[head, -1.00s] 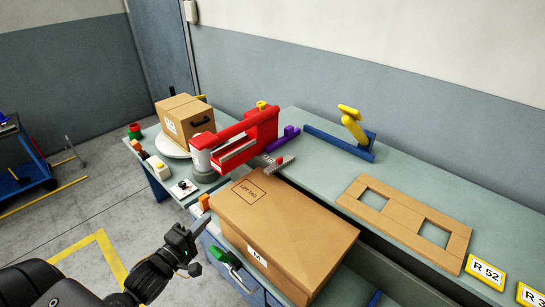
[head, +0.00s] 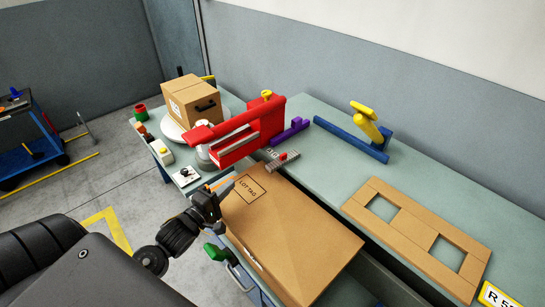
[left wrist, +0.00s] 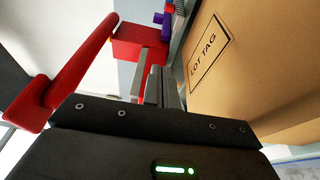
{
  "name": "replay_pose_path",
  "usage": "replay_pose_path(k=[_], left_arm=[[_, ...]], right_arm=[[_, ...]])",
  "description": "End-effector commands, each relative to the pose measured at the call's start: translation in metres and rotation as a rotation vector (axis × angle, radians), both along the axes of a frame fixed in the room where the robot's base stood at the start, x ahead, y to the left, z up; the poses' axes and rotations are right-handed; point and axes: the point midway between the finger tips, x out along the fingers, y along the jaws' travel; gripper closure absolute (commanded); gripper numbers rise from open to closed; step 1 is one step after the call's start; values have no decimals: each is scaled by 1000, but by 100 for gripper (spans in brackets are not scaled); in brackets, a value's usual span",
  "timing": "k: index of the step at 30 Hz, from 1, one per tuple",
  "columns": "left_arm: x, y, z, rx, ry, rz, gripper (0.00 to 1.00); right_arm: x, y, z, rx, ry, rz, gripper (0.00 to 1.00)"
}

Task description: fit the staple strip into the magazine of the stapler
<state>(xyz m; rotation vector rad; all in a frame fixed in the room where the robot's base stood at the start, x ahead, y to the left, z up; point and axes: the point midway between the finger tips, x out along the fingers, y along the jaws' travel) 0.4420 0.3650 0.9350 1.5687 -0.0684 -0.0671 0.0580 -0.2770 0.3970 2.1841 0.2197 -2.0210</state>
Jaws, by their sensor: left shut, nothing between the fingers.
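The red stapler (head: 240,132) stands at the far end of the bench, with a pale metal bar along its side; it also shows in the left wrist view (left wrist: 140,38). A short grey strip-like piece with a red part (head: 284,159) lies on the bench beside it; I cannot tell whether this is the staple strip. My left gripper (head: 228,185) is shut and empty, near the left corner of the large carton and in front of the stapler, apparently apart from it. The inside of the magazine is not clear. My right gripper is not in view.
The large carton (head: 290,235) fills the near side. A smaller carton (head: 192,104) sits on a round white plate behind the stapler.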

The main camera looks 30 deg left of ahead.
Motion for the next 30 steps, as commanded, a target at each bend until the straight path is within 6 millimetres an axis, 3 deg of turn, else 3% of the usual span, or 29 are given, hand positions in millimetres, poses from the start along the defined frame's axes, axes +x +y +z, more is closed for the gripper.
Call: replay_pose_path(k=[8, 21, 23, 30], left_arm=[[64, -7, 3, 1, -2, -3, 100], [159, -15, 3, 1, -1, -2, 100], [169, -17, 3, 1, -1, -3, 100], [169, -49, 2, -1, 0, -4, 100]], right_arm=[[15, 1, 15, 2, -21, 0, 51], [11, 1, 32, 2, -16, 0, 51], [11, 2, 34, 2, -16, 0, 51], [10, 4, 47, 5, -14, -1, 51]])
